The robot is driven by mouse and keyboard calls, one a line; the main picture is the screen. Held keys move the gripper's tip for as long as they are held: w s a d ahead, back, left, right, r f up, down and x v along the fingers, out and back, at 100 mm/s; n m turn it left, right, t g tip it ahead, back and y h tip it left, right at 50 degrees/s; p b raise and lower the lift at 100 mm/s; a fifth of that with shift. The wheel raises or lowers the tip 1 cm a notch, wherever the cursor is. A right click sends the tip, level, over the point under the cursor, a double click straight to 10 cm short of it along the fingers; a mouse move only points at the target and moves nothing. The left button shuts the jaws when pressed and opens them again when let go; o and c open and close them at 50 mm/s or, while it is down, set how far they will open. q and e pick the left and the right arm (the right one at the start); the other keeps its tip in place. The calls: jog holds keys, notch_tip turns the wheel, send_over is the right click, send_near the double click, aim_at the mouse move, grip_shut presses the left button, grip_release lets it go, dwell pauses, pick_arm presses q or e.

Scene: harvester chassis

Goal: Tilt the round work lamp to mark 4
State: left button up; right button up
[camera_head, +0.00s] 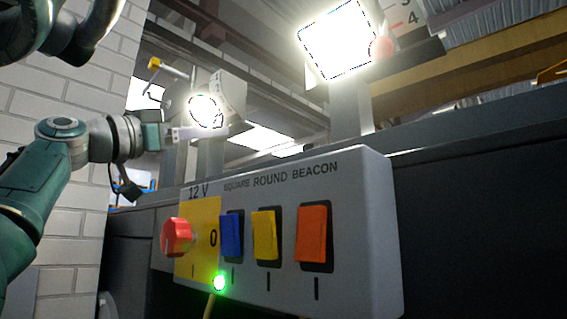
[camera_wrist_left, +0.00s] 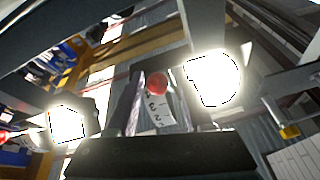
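The round work lamp (camera_head: 205,110) is lit, with a yellow handle (camera_head: 152,63) at its upper left and a curved scale plate (camera_head: 236,92) on its right. It also glows at the right of the left wrist view (camera_wrist_left: 213,80). There a red ball knob (camera_wrist_left: 157,85) stands beside the lamp, above a numbered scale (camera_wrist_left: 157,112); the pointed-at mark is unclear. My left gripper (camera_head: 222,129) is just below the round lamp in the head view. In the wrist view its fingers (camera_wrist_left: 157,96) stand apart on either side of the knob; contact cannot be told. My right gripper is out of view.
A lit square lamp (camera_head: 338,42) stands to the right, with its own red ball (camera_head: 382,47) near mark 4. A grey switch box (camera_head: 345,220) sits below, with a red rotary knob (camera_head: 176,237), blue, yellow and orange rockers, and a green light. A brick wall (camera_head: 80,230) is left.

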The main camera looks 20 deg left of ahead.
pick_arm(q)
jog(key=shift+o, duration=0.6)
jog(key=shift+f, duration=0.1)
jog(key=shift+s+a+f+b, duration=0.1)
jog(key=shift+s+f+b, duration=0.15)
jog(key=shift+b, duration=0.2)
jog(key=b+v, duration=0.6)
jog(key=v, duration=0.3)
jog(key=shift+s+r, duration=0.15)
